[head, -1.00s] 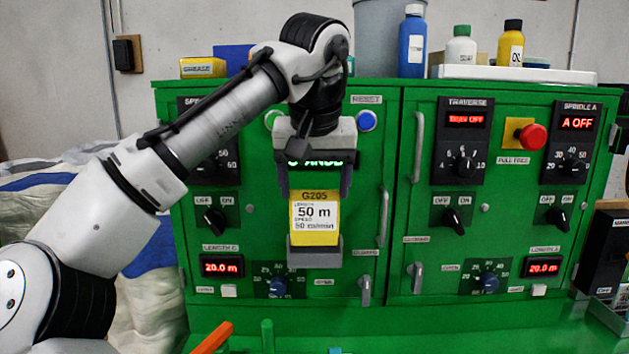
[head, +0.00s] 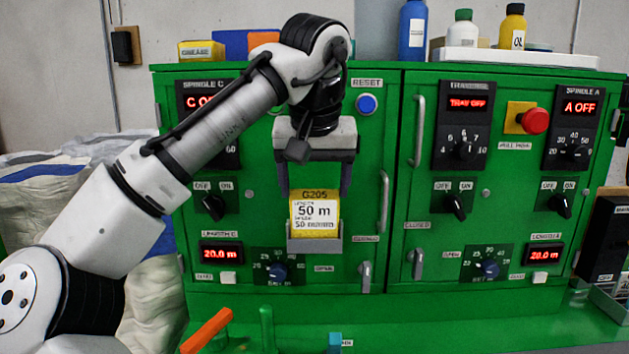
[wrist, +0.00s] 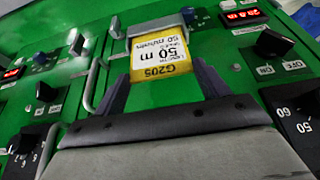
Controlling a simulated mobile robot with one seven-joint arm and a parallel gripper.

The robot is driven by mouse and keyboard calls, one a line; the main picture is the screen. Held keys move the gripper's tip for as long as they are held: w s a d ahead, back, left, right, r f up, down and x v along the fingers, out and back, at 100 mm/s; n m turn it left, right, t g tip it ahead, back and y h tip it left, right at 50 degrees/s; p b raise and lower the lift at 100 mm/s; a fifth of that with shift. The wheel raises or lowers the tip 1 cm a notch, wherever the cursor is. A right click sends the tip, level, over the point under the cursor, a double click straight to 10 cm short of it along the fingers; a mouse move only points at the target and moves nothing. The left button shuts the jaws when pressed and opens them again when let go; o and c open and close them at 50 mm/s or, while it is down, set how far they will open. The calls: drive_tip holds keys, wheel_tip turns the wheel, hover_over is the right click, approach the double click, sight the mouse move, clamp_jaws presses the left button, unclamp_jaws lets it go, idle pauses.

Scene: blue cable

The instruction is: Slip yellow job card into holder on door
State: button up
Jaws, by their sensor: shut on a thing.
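A door handle (head: 384,203) stands just right of the holder, and a latch (head: 365,276) is below it. A dial (head: 277,270) is below left. An orange lever (head: 207,331) and a green post (head: 267,328) rise in front.

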drive_tip(key=shift+f, duration=0.35)
idle(0.6)
drive_tip(key=o, duration=1.3)
drive_tip(key=shift+p+v, duration=2.55)
drive_tip(key=shift+v, duration=4.4)
drive_tip(key=shift+f, duration=0.15)
